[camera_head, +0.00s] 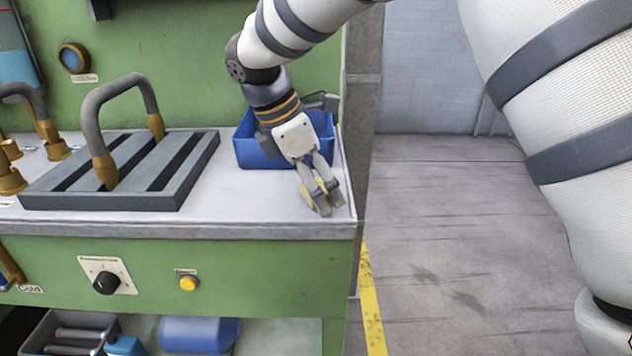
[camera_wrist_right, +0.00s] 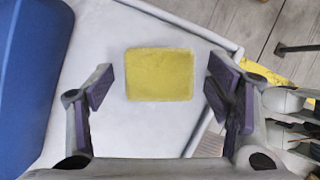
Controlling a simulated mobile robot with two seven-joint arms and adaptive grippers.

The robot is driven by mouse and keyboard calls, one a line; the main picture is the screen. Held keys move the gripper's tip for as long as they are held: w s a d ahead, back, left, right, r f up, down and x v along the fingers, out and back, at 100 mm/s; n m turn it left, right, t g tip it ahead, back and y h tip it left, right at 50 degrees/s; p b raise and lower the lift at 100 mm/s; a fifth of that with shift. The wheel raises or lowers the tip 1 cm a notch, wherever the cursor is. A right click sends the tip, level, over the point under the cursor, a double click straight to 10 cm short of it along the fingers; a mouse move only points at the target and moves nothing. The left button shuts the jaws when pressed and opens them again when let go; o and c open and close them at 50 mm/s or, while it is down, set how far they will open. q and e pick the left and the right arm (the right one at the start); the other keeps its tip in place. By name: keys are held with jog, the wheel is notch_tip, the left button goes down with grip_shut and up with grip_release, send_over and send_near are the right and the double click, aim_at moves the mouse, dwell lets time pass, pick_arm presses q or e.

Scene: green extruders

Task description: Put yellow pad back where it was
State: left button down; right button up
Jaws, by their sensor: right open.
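The yellow pad (camera_wrist_right: 160,75) is a flat, rounded square lying on the light grey countertop (camera_wrist_right: 110,140). In the right wrist view it lies between the spread fingers of my right gripper (camera_wrist_right: 163,92), with a gap on each side. In the head view my right gripper (camera_head: 322,196) points down at the front right corner of the counter and partly hides the pad. It is open and holds nothing. My left gripper is not in view.
A blue bin (camera_head: 243,151) stands just behind my right gripper. A dark slatted plate (camera_head: 70,190) with a curved handle lies to the left. The counter's right edge is close to the pad, with open floor (camera_head: 450,200) beyond.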

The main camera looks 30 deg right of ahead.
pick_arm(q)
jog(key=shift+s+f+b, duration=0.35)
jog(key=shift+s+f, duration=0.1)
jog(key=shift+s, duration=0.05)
pick_arm(e)
jog(key=v, duration=1.2)
jog(key=shift+r, duration=0.2)
